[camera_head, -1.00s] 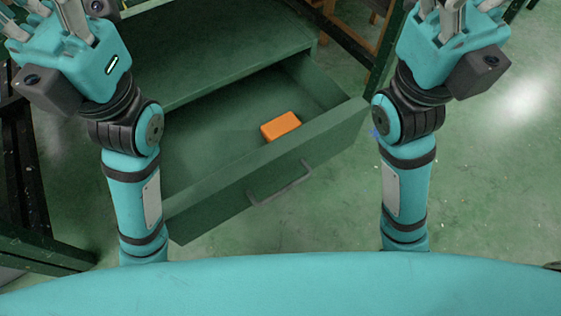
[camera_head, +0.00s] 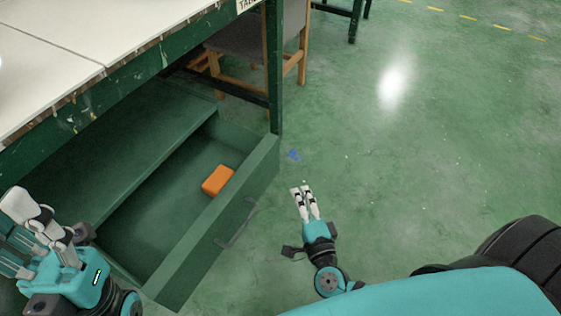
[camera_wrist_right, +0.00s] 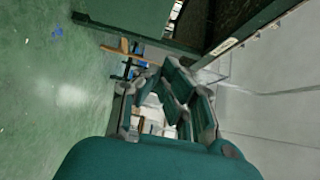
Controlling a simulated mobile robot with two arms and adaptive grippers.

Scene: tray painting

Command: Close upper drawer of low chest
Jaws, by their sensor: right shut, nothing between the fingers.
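The green low chest (camera_head: 140,130) stands under the table. Its drawer (camera_head: 255,165) is pulled well out, with a grey bar handle (camera_head: 238,222) on its front. An orange block (camera_head: 217,180) lies inside the drawer. My right gripper (camera_head: 305,190) is shut and empty, low over the floor, to the right of the drawer front and apart from it. My left gripper (camera_head: 30,235) is at the lower left, beside the near side of the drawer, with its fingers spread; it looks empty. In the right wrist view the right fingers (camera_wrist_right: 170,95) show dark.
A white-topped table (camera_head: 110,35) with green legs stands over the chest. A wooden chair (camera_head: 260,50) is behind it. The green floor (camera_head: 430,150) to the right is open, with a small blue scrap (camera_head: 294,154).

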